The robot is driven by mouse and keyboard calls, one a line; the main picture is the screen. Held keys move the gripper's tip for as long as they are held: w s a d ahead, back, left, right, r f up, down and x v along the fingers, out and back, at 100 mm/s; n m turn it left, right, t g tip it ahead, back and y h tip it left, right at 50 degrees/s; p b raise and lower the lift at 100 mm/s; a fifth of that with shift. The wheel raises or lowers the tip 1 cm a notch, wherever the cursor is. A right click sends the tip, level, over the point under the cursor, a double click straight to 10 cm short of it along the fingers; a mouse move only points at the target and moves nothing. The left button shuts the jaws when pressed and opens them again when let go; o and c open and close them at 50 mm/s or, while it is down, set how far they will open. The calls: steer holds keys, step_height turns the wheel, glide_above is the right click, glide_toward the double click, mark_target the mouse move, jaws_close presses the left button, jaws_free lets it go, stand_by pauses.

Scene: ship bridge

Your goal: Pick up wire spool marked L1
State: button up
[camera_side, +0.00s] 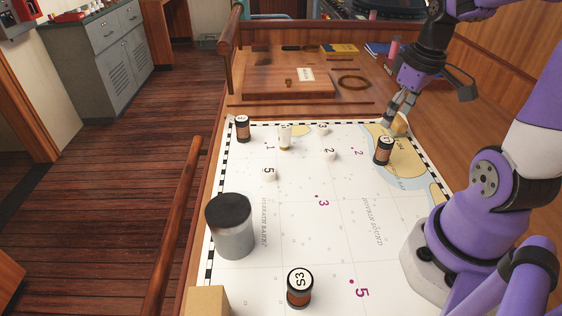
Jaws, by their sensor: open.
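Three dark spools with copper-brown sides and white top labels stand upright on the chart. One spool (383,152) is at the right, below my gripper in the picture; its label is too small to read surely. Another spool (242,130) is at the far left corner, its label also unclear. The near spool (299,290) is marked S3. I cannot tell which of the two far ones is L1. My gripper (396,116) is open and empty at the chart's far right edge, beside a small tan block (401,126). It appears apart from the spools.
A large grey cylinder with a dark top (230,227) stands at the chart's left. A white-and-gold cylinder (285,138) and small white numbered pieces (269,174) stand farther back. A tan box (207,300) is at the near left corner. The chart's middle is clear.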

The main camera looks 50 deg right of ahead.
mark_target(387, 140)
steer(key=f, duration=0.2)
steer(key=d+f, duration=0.1)
steer(key=f, duration=0.2)
steer(key=shift+w+d+f, duration=0.1)
steer(key=shift+w+f, duration=0.15)
steer(key=shift+f, duration=0.7)
steer(key=shift+w+d+f, duration=0.15)
steer(key=shift+w+f, duration=0.1)
steer(key=shift+f, duration=0.7)
steer(key=shift+w+d+f, duration=0.1)
steer(key=shift+w+f, duration=0.15)
steer(key=shift+f, duration=0.7)
jaws_close()
